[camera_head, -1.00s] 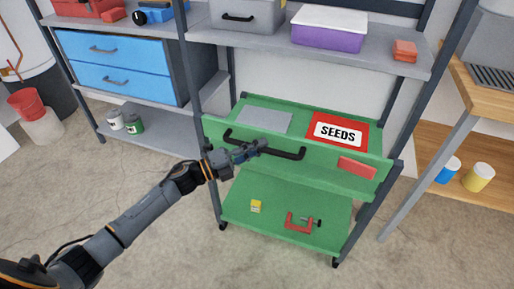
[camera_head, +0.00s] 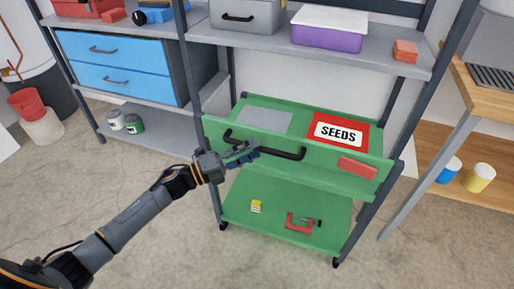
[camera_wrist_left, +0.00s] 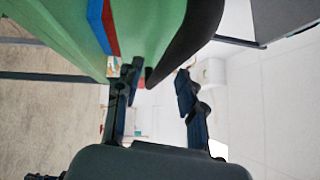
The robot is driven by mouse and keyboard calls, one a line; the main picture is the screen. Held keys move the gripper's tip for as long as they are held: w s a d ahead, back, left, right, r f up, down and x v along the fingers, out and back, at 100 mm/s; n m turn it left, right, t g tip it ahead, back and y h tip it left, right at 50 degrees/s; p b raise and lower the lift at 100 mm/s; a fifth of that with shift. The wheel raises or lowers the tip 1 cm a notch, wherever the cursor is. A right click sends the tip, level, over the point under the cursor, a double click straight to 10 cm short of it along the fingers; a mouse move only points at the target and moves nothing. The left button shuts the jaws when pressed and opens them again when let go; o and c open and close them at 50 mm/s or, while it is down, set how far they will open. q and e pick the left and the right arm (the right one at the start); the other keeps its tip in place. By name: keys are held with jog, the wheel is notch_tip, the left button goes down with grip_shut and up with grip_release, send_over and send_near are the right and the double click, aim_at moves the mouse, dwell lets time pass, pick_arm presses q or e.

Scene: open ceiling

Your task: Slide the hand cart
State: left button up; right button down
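The green hand cart (camera_head: 285,184) stands under the grey shelving unit, with two decks and a long black handle (camera_head: 285,151) across its front. The cart and the dark handle bar (camera_wrist_left: 188,42) also show close up in the left wrist view. My left gripper (camera_head: 253,152) is at the left part of the handle. In the left wrist view its two fingers (camera_wrist_left: 158,85) are spread apart, and the near end of the bar shows between them. I cannot tell whether they touch it. My right gripper is not in view.
The cart carries a red SEEDS packet (camera_head: 338,132), a grey sheet (camera_head: 265,120), a red clamp (camera_head: 298,223) and a small yellow item (camera_head: 256,206). A wooden bench (camera_head: 487,84) is at right. The floor in front is clear.

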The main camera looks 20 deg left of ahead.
pick_arm(q)
jog(key=v, duration=0.9)
jog(key=shift+s+a, duration=0.15)
jog(key=shift+a, duration=0.05)
